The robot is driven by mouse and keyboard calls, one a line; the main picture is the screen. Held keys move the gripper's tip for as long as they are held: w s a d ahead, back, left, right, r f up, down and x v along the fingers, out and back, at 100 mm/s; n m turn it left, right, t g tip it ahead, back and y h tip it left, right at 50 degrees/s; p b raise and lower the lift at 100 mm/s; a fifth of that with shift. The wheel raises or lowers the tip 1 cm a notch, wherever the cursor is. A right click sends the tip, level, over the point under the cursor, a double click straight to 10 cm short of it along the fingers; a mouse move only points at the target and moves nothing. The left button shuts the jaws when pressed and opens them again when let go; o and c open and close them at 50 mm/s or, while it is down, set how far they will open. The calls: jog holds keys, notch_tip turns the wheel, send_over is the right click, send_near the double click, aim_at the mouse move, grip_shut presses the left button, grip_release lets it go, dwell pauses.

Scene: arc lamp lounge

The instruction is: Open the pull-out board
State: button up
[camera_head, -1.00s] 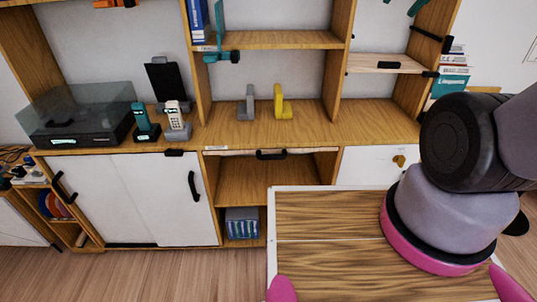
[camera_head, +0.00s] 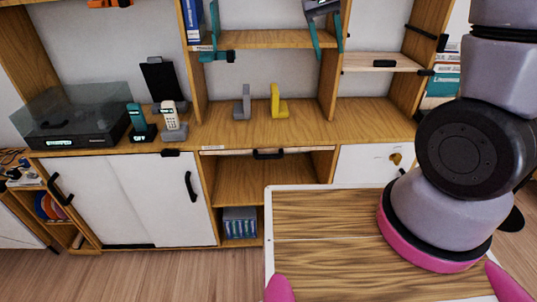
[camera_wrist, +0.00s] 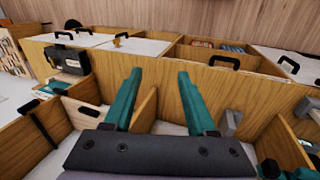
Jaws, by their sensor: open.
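The pull-out board (camera_head: 225,151) is a thin pale front just under the wooden countertop, with a black bar handle (camera_head: 268,154). It sits flush above an open compartment. My gripper (camera_head: 328,52) has two teal fingers and hangs open and empty in front of the upper shelves, well above the handle. In the wrist view my gripper (camera_wrist: 159,72) is open with nothing between its fingers. A black handle (camera_wrist: 222,60) lies beyond the right finger there, but I cannot tell surely that it is the board's.
A yellow bracket (camera_head: 276,102) and a grey bracket (camera_head: 243,103) stand on the countertop above the board. A turntable (camera_head: 75,125) and two phones stand to the left. A white sliding door (camera_head: 180,190) is at lower left. Floor in front of the cabinet is partly clear.

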jog(key=w+a+f+n+h, duration=0.2)
jog(key=w+a+f+h, duration=0.3)
jog(key=f, duration=0.4)
jog(key=n+t+h, duration=0.3)
jog(key=n+t, duration=0.6)
jog(key=t, duration=0.3)
send_near(266, 158)
jog(key=x, duration=1.1)
jog(key=shift+w+d, duration=0.15)
grip_shut()
